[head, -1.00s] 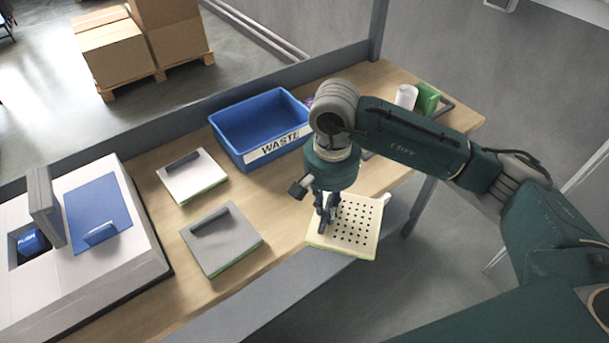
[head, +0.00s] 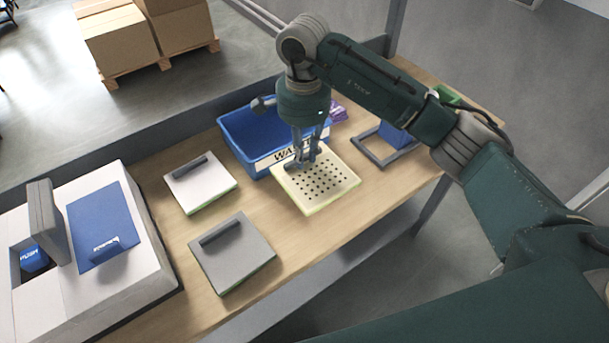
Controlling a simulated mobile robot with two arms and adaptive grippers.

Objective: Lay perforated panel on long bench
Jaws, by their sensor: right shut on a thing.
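The perforated panel (head: 332,190) is a cream square plate with rows of dark holes and a greenish edge. It is over the long wooden bench (head: 290,243), in front of the blue waste bin. My right gripper (head: 300,166) points down and is shut on the panel near its far left side. The panel looks nearly level; I cannot tell whether it touches the bench top. My left gripper is not in view.
A blue bin (head: 243,135) labelled waste stands behind the panel. A white panel (head: 200,184) and a grey panel (head: 232,255), each with a handle, lie to the left. A grey frame (head: 375,155) holding something blue is to the right. A large white-grey unit (head: 130,275) fills the left end.

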